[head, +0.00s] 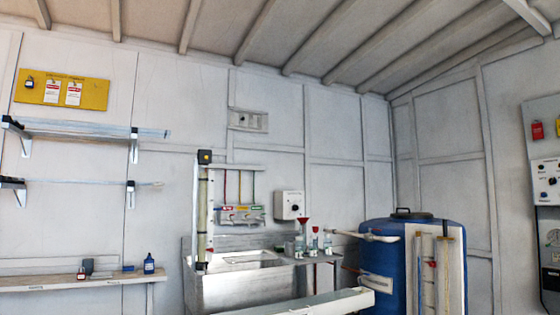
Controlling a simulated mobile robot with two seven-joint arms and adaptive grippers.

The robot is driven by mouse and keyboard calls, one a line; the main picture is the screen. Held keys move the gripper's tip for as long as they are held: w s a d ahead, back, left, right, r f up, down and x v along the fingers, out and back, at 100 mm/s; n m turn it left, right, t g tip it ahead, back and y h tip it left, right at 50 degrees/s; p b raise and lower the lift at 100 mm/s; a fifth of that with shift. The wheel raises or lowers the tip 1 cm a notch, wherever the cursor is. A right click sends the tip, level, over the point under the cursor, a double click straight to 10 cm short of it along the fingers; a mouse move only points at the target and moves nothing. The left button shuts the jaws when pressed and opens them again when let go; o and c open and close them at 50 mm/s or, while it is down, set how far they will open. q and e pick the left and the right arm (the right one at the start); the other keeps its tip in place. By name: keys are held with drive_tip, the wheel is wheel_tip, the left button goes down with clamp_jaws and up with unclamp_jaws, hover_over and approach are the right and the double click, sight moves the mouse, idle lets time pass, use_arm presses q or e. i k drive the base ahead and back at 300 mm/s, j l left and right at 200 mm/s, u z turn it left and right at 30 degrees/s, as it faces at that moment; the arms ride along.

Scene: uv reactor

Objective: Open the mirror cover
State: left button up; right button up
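I cannot make out for certain which part is the mirror cover. A long pale trough-like unit (315,304) runs across the bottom middle of the head view, cut off by the lower edge. Its top and any lid are too little in view to tell whether it is open or shut. Neither of my grippers shows in the head view.
A metal sink (235,292) stands mid-left with a vertical tube (202,215) beside it. A blue tank (388,282) stands right of centre. Wall shelves (85,130) and a low bench (60,284) are at left. Control panels (545,182) hang at right.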

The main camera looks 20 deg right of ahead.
sight(205, 155)
drive_tip(key=z, duration=0.25)
drive_tip(key=i+j+z, duration=0.25)
drive_tip(key=i+j, duration=0.3)
drive_tip(key=i, duration=0.2)
drive_tip(key=i+j+z, duration=0.2)
drive_tip(key=i+j, duration=0.45)
drive_tip(key=i, duration=0.1)
